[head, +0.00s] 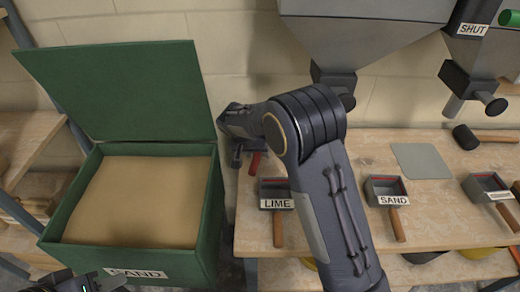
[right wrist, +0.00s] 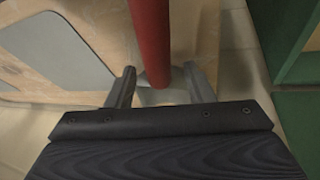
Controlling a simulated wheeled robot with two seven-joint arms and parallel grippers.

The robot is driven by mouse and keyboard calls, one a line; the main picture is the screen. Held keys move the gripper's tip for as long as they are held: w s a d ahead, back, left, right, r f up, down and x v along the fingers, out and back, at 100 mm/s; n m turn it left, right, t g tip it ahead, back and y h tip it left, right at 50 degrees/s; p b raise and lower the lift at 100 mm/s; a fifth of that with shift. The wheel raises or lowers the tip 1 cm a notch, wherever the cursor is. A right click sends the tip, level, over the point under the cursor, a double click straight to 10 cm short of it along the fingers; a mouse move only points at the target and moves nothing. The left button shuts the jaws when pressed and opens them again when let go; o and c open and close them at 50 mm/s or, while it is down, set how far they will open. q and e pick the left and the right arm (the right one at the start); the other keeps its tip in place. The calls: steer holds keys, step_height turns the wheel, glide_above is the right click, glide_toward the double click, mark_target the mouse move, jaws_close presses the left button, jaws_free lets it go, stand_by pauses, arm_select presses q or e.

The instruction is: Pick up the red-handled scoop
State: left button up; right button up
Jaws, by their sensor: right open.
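The red handle of the scoop (head: 255,164) shows as a small red piece at the left end of the bench, beside my right gripper. In the right wrist view the red handle (right wrist: 151,38) runs down from the top edge between the two fingers. My right gripper (right wrist: 160,88) is open, with a gap on each side of the handle. In the head view my right gripper (head: 244,158) is partly hidden by its own wrist. The rest of the scoop is mostly hidden. My left gripper (head: 75,282) shows only partly at the bottom left edge.
A green bin (head: 205,215) of sand with its lid raised stands left of the bench (head: 340,238). A LIME box (head: 276,203) and a SAND box (head: 393,200) with wooden handles lie on the bench. A grey hopper (head: 365,30) hangs above. A mallet (head: 466,137) lies at the right.

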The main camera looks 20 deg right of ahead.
steer(key=shift+x, duration=0.75)
jaws_close()
steer(key=shift+r, duration=0.1)
steer(key=shift+r, duration=0.6)
steer(key=s+a+r+b, duration=0.2)
steer(key=s+a+r, duration=0.7)
steer(key=a+r, duration=0.1)
steer(key=shift+s+r, duration=0.4)
steer(key=shift+r, duration=0.45)
